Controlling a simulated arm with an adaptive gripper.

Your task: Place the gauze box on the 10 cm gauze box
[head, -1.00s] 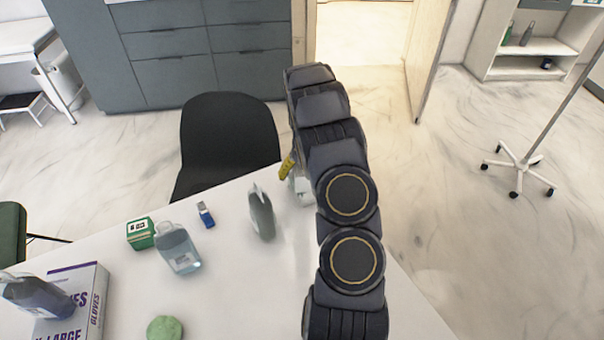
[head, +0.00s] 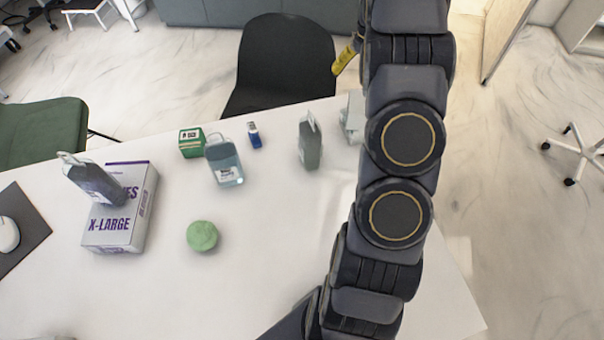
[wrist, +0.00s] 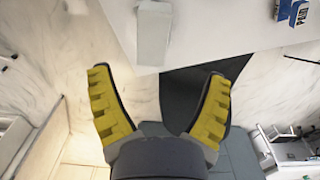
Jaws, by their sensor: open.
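A pale box (head: 351,118) stands at the far right of the white table, partly hidden behind my arm. It also shows in the wrist view (wrist: 154,36) at the top, beyond my fingertips. A green box with a white label (head: 191,143) sits near the table's far edge, left of centre, behind a clear bottle. The labels are too small to read, so I cannot tell surely which is the 10 cm gauze box. My gripper (wrist: 160,75) is open and empty, apart from the pale box. In the head view one yellow finger (head: 345,57) shows beyond the table's far edge.
A clear bottle (head: 224,162), a small blue item (head: 254,135) and a grey bottle (head: 310,143) stand between the boxes. A glove box (head: 121,207) with a bottle (head: 95,183) and a green round item (head: 202,236) lie nearer. A black chair (head: 283,58) stands beyond the table.

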